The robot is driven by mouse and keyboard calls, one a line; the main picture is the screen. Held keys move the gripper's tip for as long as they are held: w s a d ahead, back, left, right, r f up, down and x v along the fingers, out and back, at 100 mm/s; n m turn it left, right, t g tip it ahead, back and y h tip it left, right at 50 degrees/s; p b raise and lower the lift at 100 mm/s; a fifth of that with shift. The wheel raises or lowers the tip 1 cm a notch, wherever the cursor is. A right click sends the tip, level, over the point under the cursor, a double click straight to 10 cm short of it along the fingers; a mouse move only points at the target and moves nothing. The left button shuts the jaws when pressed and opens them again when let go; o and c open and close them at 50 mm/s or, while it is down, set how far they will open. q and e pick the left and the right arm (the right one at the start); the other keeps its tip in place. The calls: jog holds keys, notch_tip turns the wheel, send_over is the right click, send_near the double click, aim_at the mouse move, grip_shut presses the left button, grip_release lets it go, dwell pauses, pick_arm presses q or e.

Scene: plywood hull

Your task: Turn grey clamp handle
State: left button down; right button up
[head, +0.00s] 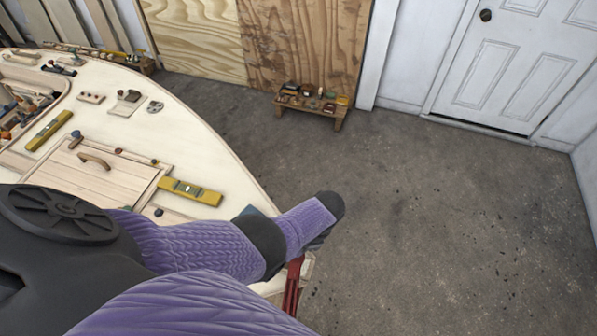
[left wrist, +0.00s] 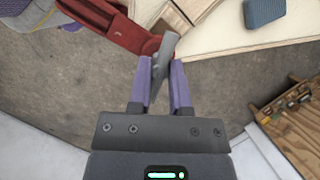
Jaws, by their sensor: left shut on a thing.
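The grey clamp handle (left wrist: 164,52) shows in the left wrist view as a short grey bar, tilted, at the end of the red clamp (left wrist: 112,22). My left gripper (left wrist: 164,70) has its two purple fingers shut on this handle, one on each side. The clamp sits at the edge of the pale plywood hull (left wrist: 225,35). In the head view only part of the red clamp (head: 292,287) shows below my purple arm; the handle and left fingertips are hidden there. My right gripper is in neither view.
On the hull deck in the head view lie yellow levels (head: 190,192) and a hatch (head: 110,172) with a wooden handle. A blue block (left wrist: 265,11) lies near the hull edge. A low wooden bench (head: 312,105) with small items stands by the wall. The grey floor at right is clear.

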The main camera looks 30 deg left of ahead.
pick_arm(q)
jog(key=n, duration=0.2)
jog(key=n+h, duration=0.1)
jog(key=shift+s+a+f+n+g, duration=0.1)
jog(key=shift+s+n+g, duration=0.05)
jog(key=shift+n+g, duration=0.25)
jog(key=n+h, duration=0.1)
jog(key=n, duration=0.2)
jog(key=shift+n+h, duration=0.3)
jog(key=n+h, duration=0.1)
jog(key=n, duration=0.2)
jog(key=shift+a+n, duration=0.1)
jog(key=shift+n, duration=0.2)
jog(key=shift+n+h, duration=0.6)
jog(key=shift+n, duration=0.9)
jog(key=c, duration=0.5)
grip_release()
